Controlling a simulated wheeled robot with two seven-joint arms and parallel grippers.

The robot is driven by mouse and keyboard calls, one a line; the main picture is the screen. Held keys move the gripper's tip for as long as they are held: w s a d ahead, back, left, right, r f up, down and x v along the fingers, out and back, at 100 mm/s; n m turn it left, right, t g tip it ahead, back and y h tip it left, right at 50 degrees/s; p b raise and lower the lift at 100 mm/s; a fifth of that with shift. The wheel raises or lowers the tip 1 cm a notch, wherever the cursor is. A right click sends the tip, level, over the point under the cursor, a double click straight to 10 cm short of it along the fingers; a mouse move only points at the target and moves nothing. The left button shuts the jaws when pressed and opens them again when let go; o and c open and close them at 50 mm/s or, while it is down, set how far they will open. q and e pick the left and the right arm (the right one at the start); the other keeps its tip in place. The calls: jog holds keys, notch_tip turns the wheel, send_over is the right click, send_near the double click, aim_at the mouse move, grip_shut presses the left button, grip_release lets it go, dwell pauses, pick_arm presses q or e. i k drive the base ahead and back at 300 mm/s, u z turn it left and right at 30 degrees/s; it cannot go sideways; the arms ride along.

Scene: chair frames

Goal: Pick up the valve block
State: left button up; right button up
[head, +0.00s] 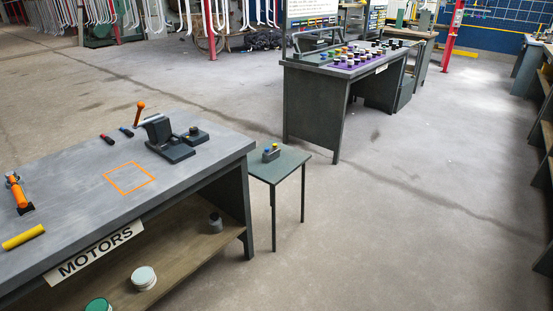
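Neither of my grippers is in view.
A crowded desk (313,105) stands behind. Floor (400,220) at the right is clear.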

aim_at(273, 154)
jog(key=z, duration=0.55)
jog(key=i, duration=1.25)
jog(key=u, duration=0.3)
jog(key=i, duration=1.1)
jog(key=u, duration=0.7)
jog(key=i, duration=0.5)
jog(key=u, duration=0.05)
